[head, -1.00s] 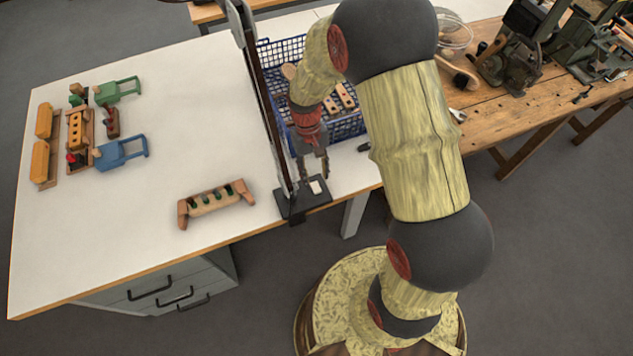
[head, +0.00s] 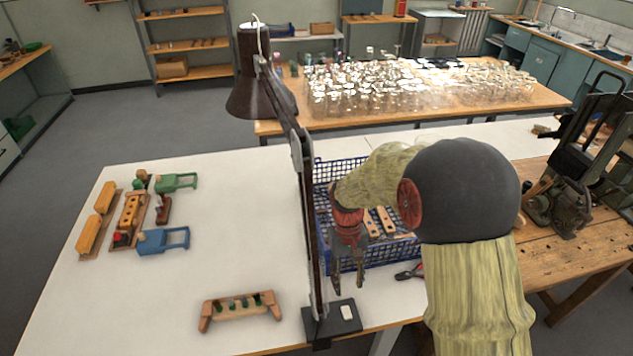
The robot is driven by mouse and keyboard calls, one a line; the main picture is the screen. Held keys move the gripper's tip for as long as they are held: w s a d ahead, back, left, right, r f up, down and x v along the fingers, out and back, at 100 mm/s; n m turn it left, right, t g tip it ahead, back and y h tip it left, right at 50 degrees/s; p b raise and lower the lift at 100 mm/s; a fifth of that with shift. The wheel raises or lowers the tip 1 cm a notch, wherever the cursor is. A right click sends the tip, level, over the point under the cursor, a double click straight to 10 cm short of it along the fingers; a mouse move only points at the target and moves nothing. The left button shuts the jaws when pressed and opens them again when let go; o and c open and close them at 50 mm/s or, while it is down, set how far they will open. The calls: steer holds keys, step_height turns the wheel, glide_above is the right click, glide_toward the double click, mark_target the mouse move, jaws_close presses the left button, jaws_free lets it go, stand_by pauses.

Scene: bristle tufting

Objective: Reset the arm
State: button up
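My gripper (head: 348,278) hangs pointing down, just right of the dark lamp post and in front of the blue wire basket (head: 322,222). Its two fingers are apart, with nothing visible between them. It looks raised above the white table (head: 235,235), though its exact height is hard to judge. My arm bends across the right side of the view and hides part of the basket. Wooden pieces with holes (head: 382,218) lie in the basket.
A desk lamp (head: 332,318) stands very close to my gripper. A wooden holder with green pegs (head: 240,308) lies left of it. Centre-left table is clear.

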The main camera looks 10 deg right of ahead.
steer(key=s+r+t, duration=0.4)
steer(key=s+r, duration=0.4)
steer(key=r, duration=0.4)
steer(key=s+r+t, duration=0.4)
steer(key=s+r, duration=0.4)
steer(key=r, duration=0.5)
steer(key=shift+s+t, duration=0.3)
